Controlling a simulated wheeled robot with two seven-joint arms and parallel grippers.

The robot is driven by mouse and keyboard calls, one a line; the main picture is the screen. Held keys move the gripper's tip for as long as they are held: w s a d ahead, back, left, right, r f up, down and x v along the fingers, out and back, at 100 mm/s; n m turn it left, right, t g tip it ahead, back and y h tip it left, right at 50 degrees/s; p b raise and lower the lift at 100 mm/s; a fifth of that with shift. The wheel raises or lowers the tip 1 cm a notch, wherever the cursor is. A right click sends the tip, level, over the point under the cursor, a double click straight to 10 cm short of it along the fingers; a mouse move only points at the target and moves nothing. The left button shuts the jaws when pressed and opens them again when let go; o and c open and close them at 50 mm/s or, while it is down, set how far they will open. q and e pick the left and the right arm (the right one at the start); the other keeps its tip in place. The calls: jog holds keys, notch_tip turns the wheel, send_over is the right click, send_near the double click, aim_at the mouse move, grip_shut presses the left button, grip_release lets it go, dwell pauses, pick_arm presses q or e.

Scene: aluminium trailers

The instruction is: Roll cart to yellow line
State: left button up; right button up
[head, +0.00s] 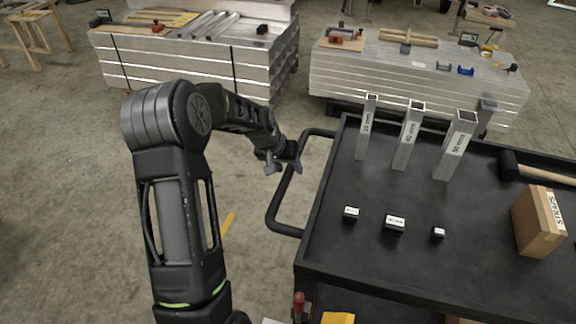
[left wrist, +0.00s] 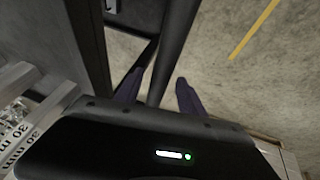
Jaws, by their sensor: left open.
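The black cart (head: 335,245) stands at the right of the head view, with a tubular handle (head: 273,212) on its left side. My left gripper (head: 284,167) is at the upper part of this handle. In the left wrist view the handle bar (left wrist: 178,35) passes between the two open fingers of the left gripper (left wrist: 160,78), and they are not closed on it. The yellow line (head: 228,224) shows on the floor left of the cart, partly hidden by my left arm. It also shows in the left wrist view (left wrist: 253,30). My right gripper is out of view.
The cart top carries upright metal tubes (head: 408,136), small black blocks (head: 395,223), a cardboard box (head: 539,221) and a mallet (head: 510,163). The concrete floor (head: 70,200) at left is clear.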

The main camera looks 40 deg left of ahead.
pick_arm(q)
grip_shut()
dwell(0.5)
dwell(0.9)
